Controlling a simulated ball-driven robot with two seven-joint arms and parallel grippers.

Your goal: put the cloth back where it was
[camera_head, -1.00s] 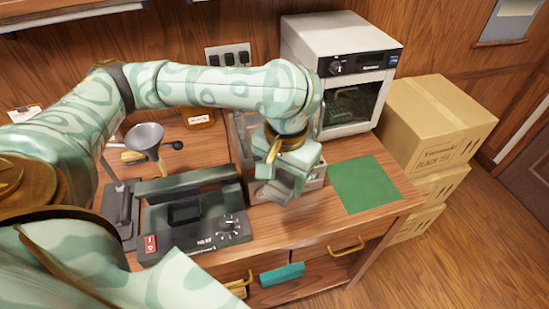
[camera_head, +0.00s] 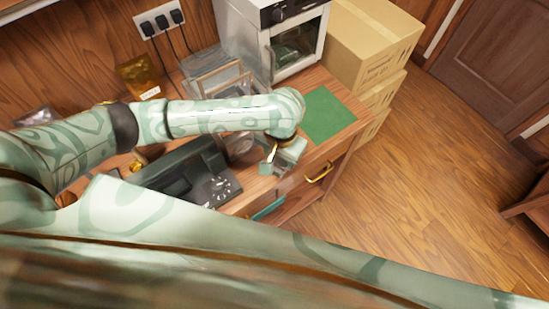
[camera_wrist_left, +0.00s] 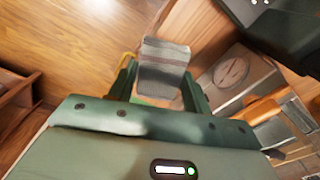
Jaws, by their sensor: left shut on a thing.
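My left gripper (camera_head: 280,165) is over the front edge of the counter, beside the green mat (camera_head: 330,116). In the left wrist view, my left gripper (camera_wrist_left: 160,85) is shut on a folded grey cloth (camera_wrist_left: 163,62) with darker stripes. The cloth sticks out past the fingertips, with wooden floor and counter behind it. In the head view the cloth is mostly hidden by the gripper and hard to make out. My right gripper is not in view.
A black heat sealer (camera_head: 190,172) lies left of the gripper. A white oven (camera_head: 272,40) stands behind, with cardboard boxes (camera_head: 368,45) to its right. A brass drawer handle (camera_head: 320,172) and a teal strip (camera_head: 270,208) are on the counter front.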

